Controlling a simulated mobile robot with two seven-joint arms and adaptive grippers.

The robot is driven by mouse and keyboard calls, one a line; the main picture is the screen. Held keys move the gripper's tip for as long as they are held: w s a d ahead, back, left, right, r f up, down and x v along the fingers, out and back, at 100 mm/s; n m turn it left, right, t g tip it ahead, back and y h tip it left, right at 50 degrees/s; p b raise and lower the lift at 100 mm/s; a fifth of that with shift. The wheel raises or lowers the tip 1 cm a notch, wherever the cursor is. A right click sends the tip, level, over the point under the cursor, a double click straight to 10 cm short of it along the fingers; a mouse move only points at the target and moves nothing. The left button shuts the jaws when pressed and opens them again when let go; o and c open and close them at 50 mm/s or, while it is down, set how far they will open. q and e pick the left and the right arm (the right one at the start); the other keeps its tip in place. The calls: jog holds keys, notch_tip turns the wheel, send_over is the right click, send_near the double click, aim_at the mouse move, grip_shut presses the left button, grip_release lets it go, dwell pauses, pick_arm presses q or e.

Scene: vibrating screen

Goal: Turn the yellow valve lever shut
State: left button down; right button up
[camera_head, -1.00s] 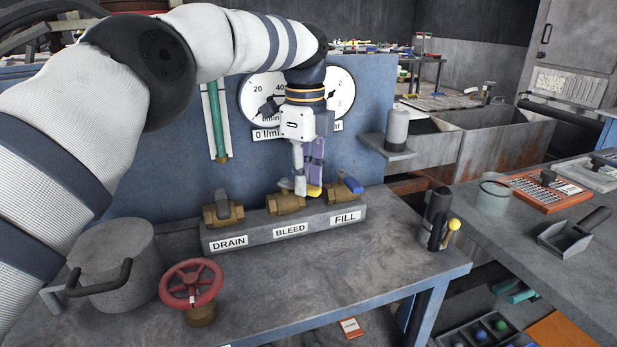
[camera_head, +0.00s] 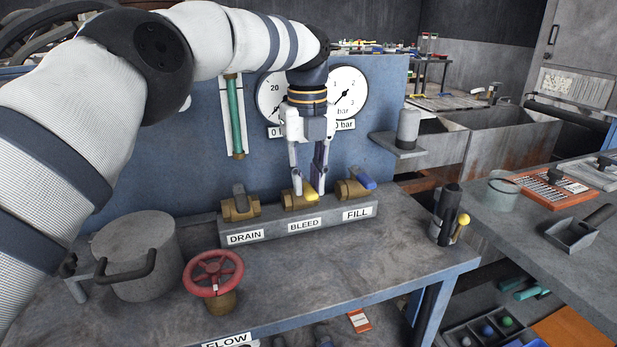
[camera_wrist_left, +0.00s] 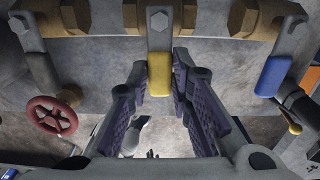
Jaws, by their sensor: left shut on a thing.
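The yellow valve lever (camera_head: 312,196) sits on the brass BLEED valve (camera_head: 292,202), the middle one of three on a grey block. My left gripper (camera_head: 308,194) reaches down from above and is shut on the yellow lever. In the left wrist view the yellow lever (camera_wrist_left: 159,74) lies between the two purple-padded fingers (camera_wrist_left: 158,88) and points crosswise to the brass pipe. The fingers partly hide the lever and valve in the head view. My right gripper is not in view.
A grey-levered DRAIN valve (camera_head: 240,206) stands left, a blue-levered FILL valve (camera_head: 354,188) right. A red handwheel (camera_head: 214,273) and a grey lidded pot (camera_head: 138,255) stand front left. Gauges (camera_head: 346,93) hang behind.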

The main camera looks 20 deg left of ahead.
pick_arm(q)
jog(key=shift+s+a, duration=0.1)
dwell(0.4)
jog(key=c, duration=1.4)
grip_release()
jog(key=shift+c, duration=0.2)
